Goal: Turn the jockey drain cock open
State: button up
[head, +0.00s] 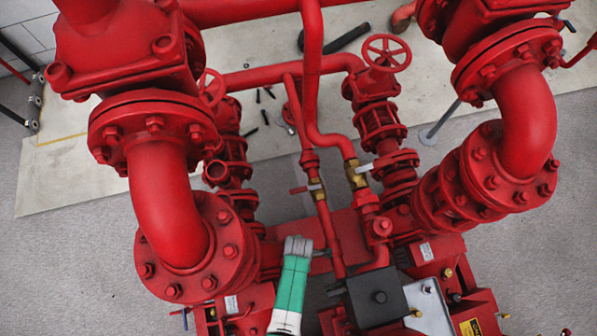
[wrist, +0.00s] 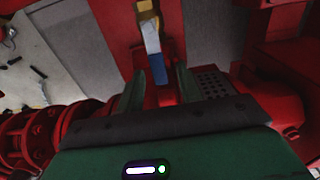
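A cock with a brass body (wrist: 147,8) and a lever (wrist: 152,40), pale along its length and blue at its end, shows at the top middle of the wrist view. I take it to be the jockey drain cock. My gripper (wrist: 160,78) is open, with its two dark green fingers apart on either side of the lever's blue end. I cannot tell whether either finger touches it. In the head view my gripper (head: 298,246) is at the low middle, among the red pipes. The drain cock cannot be made out clearly there.
Red flanged elbows stand left (head: 165,205) and right (head: 525,115). A vertical red pipe (head: 329,235) is close to my gripper's right, with a black box (head: 377,298) beyond. A brass valve (head: 355,174) is higher up. Open grey floor (head: 70,265) lies left.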

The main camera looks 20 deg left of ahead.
notch_tip(320, 180, up, 8)
jog(key=p, duration=0.4)
jog(key=shift+p, duration=0.3)
jog(key=shift+f, duration=0.1)
